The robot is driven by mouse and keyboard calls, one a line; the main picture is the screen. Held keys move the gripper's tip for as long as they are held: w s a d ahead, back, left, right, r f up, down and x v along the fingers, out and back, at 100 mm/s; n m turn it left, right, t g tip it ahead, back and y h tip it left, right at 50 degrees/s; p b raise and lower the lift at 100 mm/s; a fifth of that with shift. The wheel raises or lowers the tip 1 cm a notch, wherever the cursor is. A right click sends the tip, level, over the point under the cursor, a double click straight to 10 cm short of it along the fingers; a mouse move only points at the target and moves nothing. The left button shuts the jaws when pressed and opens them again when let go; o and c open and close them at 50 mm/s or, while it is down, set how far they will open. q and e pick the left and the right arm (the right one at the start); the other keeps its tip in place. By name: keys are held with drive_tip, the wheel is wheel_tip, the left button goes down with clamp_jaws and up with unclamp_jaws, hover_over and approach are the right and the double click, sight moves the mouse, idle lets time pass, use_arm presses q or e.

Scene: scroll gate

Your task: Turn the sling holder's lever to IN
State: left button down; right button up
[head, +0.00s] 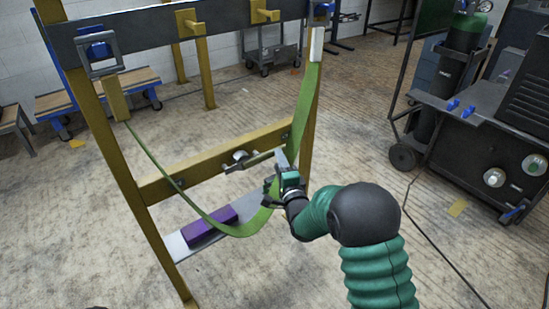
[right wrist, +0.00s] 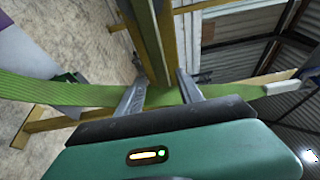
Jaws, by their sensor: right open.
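A grey metal holder (head: 240,157) sits on the yellow crossbar of the gate, with a pale lever (head: 262,158) pointing right and slightly up. A green sling (head: 160,165) hangs in a loop from the gate's top beam. My right gripper (head: 280,160) is by the lever's right end, close to the sling; contact cannot be told. In the right wrist view, my right gripper (right wrist: 160,85) is open, its two grey fingers apart. The sling (right wrist: 50,90) runs across the view at the fingers, with a yellow post beyond. I cannot make out IN markings. My left gripper is out of view.
The yellow gate (head: 118,160) has a dark top beam (head: 140,28) with pegs. A purple block (head: 210,227) lies on the grey lower plate (head: 180,247). A dark machine cart (head: 480,140) stands at the right. The floor between it and the gate is largely clear.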

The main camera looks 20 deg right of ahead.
drive_tip(key=w, duration=0.2)
drive_tip(key=w+b, duration=0.1)
drive_tip(key=w, duration=0.2)
drive_tip(key=shift+d+f, duration=0.15)
drive_tip(key=shift+f, duration=0.05)
drive_tip(key=shift+w+r, duration=0.2)
drive_tip(key=shift+w, duration=0.15)
drive_tip(key=c, duration=0.9)
clamp_jaws()
drive_tip(key=shift+f, duration=0.25)
